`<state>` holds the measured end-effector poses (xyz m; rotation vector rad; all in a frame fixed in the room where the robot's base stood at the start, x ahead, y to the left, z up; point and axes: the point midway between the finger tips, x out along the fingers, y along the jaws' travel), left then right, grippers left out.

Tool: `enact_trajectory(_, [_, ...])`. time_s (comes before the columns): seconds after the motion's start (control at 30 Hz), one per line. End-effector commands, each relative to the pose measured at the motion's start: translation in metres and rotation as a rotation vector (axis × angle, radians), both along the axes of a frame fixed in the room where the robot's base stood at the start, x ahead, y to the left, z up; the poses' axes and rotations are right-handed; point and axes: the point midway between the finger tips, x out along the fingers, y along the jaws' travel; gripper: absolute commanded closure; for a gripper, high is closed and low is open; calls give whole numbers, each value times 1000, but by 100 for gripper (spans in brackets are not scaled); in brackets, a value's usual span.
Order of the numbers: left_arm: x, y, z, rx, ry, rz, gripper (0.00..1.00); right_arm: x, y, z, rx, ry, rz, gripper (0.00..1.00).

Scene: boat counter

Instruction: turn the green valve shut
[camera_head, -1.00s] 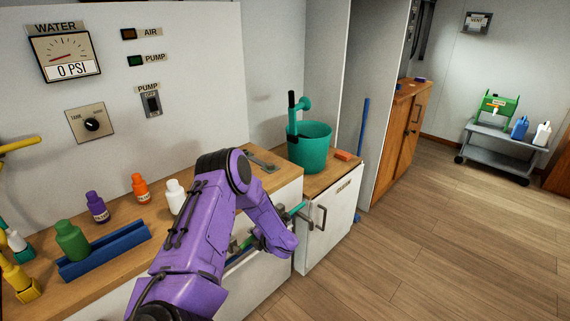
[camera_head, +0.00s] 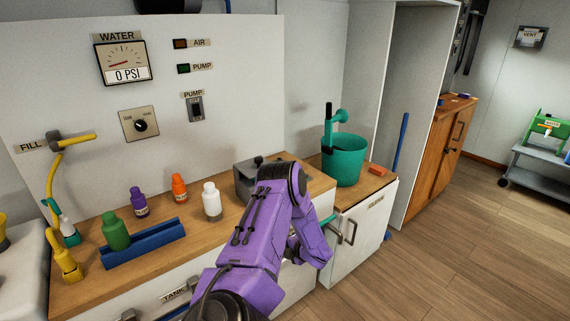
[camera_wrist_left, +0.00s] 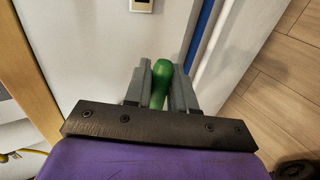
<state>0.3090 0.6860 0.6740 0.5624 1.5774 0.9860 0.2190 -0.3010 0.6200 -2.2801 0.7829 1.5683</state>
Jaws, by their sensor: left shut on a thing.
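The green valve handle (camera_wrist_left: 160,84) shows in the left wrist view as a rounded bar in front of a white panel. My left gripper (camera_wrist_left: 162,85) is shut on it, one grey finger on each side. In the head view my purple left arm reaches down over the front of the counter and hides the gripper and the handle. The rest of the valve is hidden, so I cannot tell how far it is turned. My right gripper is in neither view.
On the wooden counter stand a green bottle (camera_head: 115,232), a blue rail (camera_head: 145,243), several small bottles, and a grey box (camera_head: 246,180). A teal bucket (camera_head: 344,160) stands to the right. The water gauge (camera_head: 123,62) reads 0 PSI.

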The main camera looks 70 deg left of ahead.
Motion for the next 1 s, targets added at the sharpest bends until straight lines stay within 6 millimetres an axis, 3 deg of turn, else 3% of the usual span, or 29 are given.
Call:
enact_trajectory(0.03, [-1, -1, -1, -2, 2, 1, 69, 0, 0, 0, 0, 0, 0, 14])
enact_trajectory(0.07, [-1, -1, -1, -2, 2, 1, 59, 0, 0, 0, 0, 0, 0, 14])
enact_trajectory(0.1, [-1, -1, -1, -2, 2, 1, 58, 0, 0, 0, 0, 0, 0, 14])
enact_trajectory(0.43, [1, -6, 3, -3, 2, 0, 58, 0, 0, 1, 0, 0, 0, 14])
enact_trajectory(0.8, [19, -69, 48, -2, 1, 0, 58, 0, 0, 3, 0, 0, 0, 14])
enact_trajectory(1.0, [24, -84, 58, -1, 3, 1, 58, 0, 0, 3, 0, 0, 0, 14])
